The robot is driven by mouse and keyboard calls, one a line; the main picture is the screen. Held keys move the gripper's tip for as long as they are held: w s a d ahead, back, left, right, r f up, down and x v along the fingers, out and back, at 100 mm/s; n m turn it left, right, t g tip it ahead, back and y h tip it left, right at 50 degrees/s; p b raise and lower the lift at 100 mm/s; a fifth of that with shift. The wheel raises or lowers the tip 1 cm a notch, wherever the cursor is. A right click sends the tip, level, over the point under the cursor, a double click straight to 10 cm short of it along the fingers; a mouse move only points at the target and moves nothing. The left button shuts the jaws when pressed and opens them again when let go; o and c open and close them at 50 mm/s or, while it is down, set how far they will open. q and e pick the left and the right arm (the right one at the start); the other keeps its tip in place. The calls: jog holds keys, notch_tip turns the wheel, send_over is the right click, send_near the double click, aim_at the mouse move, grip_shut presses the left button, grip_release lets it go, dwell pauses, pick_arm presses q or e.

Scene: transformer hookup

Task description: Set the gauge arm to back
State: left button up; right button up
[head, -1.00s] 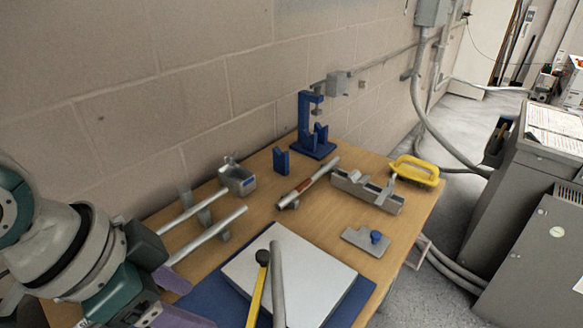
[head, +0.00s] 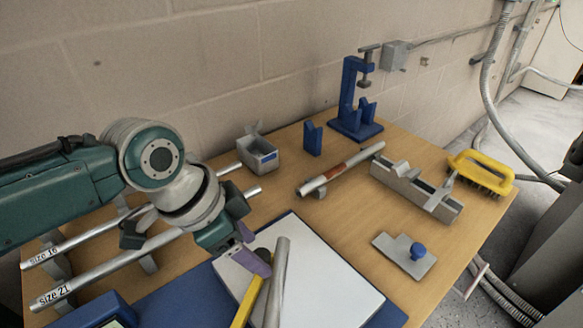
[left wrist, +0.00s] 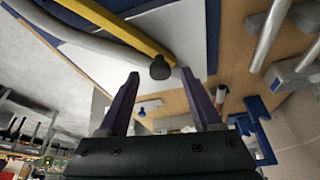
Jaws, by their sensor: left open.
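A yellow bar (head: 244,304) with a black knob at its end, which looks like the gauge arm, lies over the white plate (head: 325,290) at the front of the table. A grey tube (head: 276,285) runs beside it. My left gripper (head: 257,250) is at the knob end, and its purple finger partly hides the knob in the head view. In the left wrist view the gripper (left wrist: 160,77) is open, and the black knob (left wrist: 160,68) appears between its fingertips. The yellow bar (left wrist: 118,27) leads away from the knob. I cannot tell whether the fingers touch it. My right gripper is not in view.
Two labelled rods (head: 60,291) lie on supports under my left arm. A grey box (head: 257,153), blue clamp stand (head: 355,115), grey channel (head: 416,188), yellow brush (head: 482,170) and flat plate with blue knob (head: 404,258) stand on the table (head: 345,215). A wall is behind.

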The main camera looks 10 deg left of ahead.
pick_arm(q)
jog(key=shift+w+d+f, duration=0.2)
jog(key=shift+d+f, duration=0.05)
jog(key=shift+f, duration=0.4)
grip_shut()
dwell(1.0)
